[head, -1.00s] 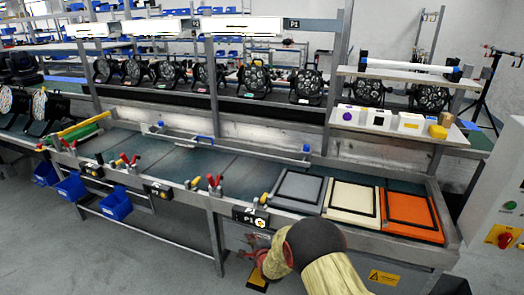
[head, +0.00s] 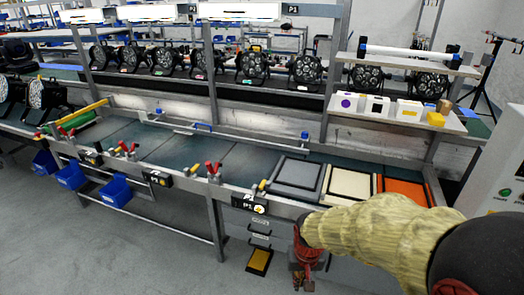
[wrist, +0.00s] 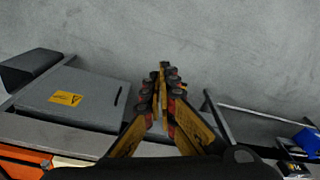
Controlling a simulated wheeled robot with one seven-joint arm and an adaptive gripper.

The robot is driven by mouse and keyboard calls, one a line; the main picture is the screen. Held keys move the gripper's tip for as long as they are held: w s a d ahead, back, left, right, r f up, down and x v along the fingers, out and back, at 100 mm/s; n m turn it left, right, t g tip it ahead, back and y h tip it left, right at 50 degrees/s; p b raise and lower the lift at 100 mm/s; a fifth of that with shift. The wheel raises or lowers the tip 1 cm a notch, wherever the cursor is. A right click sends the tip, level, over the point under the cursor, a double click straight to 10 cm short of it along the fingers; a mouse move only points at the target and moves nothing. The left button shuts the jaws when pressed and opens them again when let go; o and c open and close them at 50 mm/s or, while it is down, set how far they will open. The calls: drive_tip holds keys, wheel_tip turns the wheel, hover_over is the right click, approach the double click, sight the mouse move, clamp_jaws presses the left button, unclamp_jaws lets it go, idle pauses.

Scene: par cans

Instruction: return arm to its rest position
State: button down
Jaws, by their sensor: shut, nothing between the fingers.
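My arm reaches in from the lower right of the head view, in a tan sleeve. My gripper (head: 304,278) hangs below the sleeve's end, in front of the workbench's front edge (head: 180,183). In the wrist view my gripper (wrist: 164,72) has its yellow and black fingers together, with nothing between them, above the grey floor.
The grey tray (head: 297,174) lies on the bench left of the cream one. Blue bins (head: 116,191) hang at the bench front. A white cabinet (head: 498,165) stands at the right. Grey floor (head: 120,262) is clear at the lower left. A grey panel (wrist: 75,98) shows in the wrist view.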

drive_tip(key=s+d+r+t+p, duration=0.1)
drive_tip(key=s+d+r, duration=0.3)
drive_tip(key=s+r, duration=0.4)
drive_tip(key=s+d+r+t, duration=0.3)
drive_tip(key=s+r, duration=0.4)
drive_tip(key=r, duration=0.8)
drive_tip(key=shift+s+d+p, duration=0.35)
drive_tip(key=shift+s+d, duration=0.05)
drive_tip(key=shift+d, duration=0.05)
